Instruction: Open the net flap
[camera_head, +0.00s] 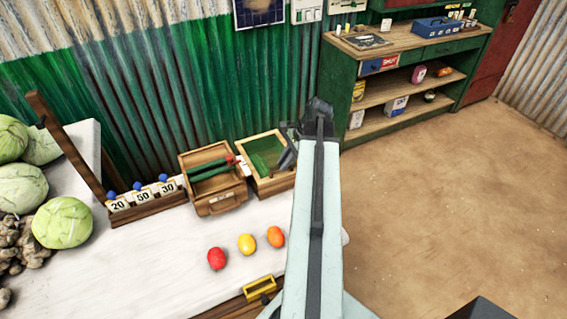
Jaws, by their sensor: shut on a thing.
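A wooden box (249,178) stands on the white table, with a green panel, seemingly the net flap (264,151), showing inside its frame. How far the flap stands open I cannot tell. My gripper (287,156) is at the right edge of this box, partly hidden behind my own arm. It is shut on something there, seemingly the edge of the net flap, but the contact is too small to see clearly.
Left of it stands a wooden crate (213,203) with green rolls. Number cards (143,197) with blue knobs stand further left. Red (216,258), yellow (247,244) and orange (275,237) round items lie in front. Cabbages (62,222) fill the left.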

